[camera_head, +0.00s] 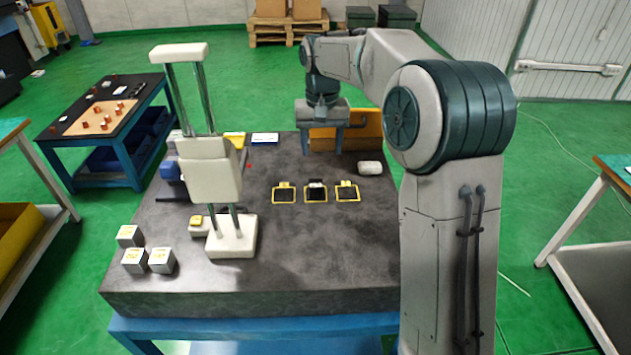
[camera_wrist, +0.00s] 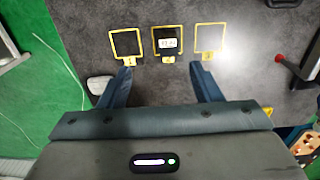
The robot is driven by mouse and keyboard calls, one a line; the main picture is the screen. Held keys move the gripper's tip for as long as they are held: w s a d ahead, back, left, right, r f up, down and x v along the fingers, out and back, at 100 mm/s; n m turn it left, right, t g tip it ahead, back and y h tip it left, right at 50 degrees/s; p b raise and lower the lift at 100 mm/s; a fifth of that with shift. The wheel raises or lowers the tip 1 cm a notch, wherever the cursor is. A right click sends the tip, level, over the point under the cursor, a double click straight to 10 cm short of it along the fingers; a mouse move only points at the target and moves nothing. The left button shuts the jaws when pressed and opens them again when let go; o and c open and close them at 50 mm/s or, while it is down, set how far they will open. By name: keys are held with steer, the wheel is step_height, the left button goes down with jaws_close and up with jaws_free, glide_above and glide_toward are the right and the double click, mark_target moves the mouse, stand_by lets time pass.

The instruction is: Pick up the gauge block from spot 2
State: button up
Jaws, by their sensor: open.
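Three yellow-framed spots lie in a row on the dark stone table (camera_head: 340,250). The middle spot (camera_head: 316,200) holds a small block with a pale, marked face, which I take as the gauge block (camera_wrist: 168,43). The left spot (camera_head: 284,195) and right spot (camera_head: 347,193) look empty. My gripper (camera_head: 322,146) is open and empty, above the table beyond the row. In the wrist view its fingers (camera_wrist: 165,83) point toward the row, apart from the block.
A white height stand (camera_head: 232,236) rises at the table's left. Several pale cubes (camera_head: 162,260) sit at the front left. A rounded white item (camera_head: 370,168) lies right of my gripper, and a yellow-orange box (camera_head: 365,128) stands behind it. The table's front middle is clear.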

mark_target(316, 183)
steer(key=f, duration=0.3)
steer(key=w+f, duration=0.1)
steer(key=f, duration=0.2)
steer(key=f+p, duration=0.1)
steer(key=f, duration=0.2)
steer(key=shift+w+a, duration=0.35)
steer(key=shift+a, duration=0.05)
steer(key=shift+a+f+p, duration=0.2)
steer(key=shift+f+p, duration=0.55)
steer(key=shift+f, duration=1.85)
steer(key=shift+w+r, duration=0.1)
jaws_close()
